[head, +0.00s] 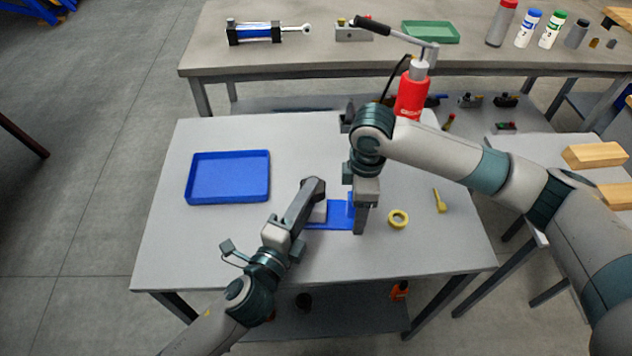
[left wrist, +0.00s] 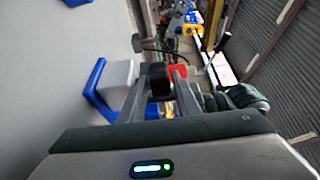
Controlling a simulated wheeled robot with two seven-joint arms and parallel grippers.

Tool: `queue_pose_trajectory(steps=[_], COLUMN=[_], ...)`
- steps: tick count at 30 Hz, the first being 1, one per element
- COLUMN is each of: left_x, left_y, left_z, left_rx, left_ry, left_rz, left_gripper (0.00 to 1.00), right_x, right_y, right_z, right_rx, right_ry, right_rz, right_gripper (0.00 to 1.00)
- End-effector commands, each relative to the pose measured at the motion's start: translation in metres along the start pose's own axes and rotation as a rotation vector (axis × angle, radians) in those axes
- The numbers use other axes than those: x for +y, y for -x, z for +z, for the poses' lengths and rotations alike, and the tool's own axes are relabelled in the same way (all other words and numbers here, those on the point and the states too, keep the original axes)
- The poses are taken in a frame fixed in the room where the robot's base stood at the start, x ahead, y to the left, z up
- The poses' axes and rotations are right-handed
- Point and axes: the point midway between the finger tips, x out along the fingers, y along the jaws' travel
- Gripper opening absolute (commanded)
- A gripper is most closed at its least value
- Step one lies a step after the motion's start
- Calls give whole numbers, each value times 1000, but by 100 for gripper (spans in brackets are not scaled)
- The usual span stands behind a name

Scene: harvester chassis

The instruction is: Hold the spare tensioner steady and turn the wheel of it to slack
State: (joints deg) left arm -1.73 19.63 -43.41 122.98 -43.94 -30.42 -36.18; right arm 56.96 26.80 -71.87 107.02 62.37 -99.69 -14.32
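The spare tensioner is probably the unit on a blue base (head: 328,222) near the table's middle, with a pale grey block (head: 318,211) on it. The block also shows in the left wrist view (left wrist: 116,84). My left gripper (head: 314,188) reaches over the block. In the left wrist view its fingers stand apart with a dark rounded part (left wrist: 160,78) between them, perhaps the wheel; contact is unclear. My right gripper (head: 361,220) points down at the base's right end, beside a blue upright part (head: 350,203). Its fingers overlap, so its grip is hidden.
A blue tray (head: 228,198) lies at the table's left. A yellow ring (head: 398,218) and a small yellow tool (head: 440,200) lie right of my right gripper. A red bottle-shaped unit with a lever (head: 411,97) stands behind. The table's front is clear.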

Motion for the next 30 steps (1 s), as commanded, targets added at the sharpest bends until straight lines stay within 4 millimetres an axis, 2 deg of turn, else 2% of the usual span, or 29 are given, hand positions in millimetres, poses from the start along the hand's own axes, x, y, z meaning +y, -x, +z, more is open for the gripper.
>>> queue_pose_trajectory(steps=[6, 12, 28, 29, 30], left_x=[1, 1, 0, 0, 0], left_y=[35, 53, 58, 58, 58], left_z=[0, 0, 0, 0, 0], left_rx=[0, 0, 0, 0, 0], left_ry=[1, 1, 0, 0, 0], left_rz=[3, 2, 1, 1, 1], left_gripper=[30, 30, 30, 30, 30], right_x=[1, 1, 1, 1, 1], right_y=[1, 1, 1, 1, 1], right_z=[0, 0, 0, 0, 0], right_rx=[1, 1, 1, 1, 1], right_ry=[0, 0, 0, 0, 0], right_rz=[2, 2, 2, 2, 2], right_gripper=[4, 4, 4, 69, 79])
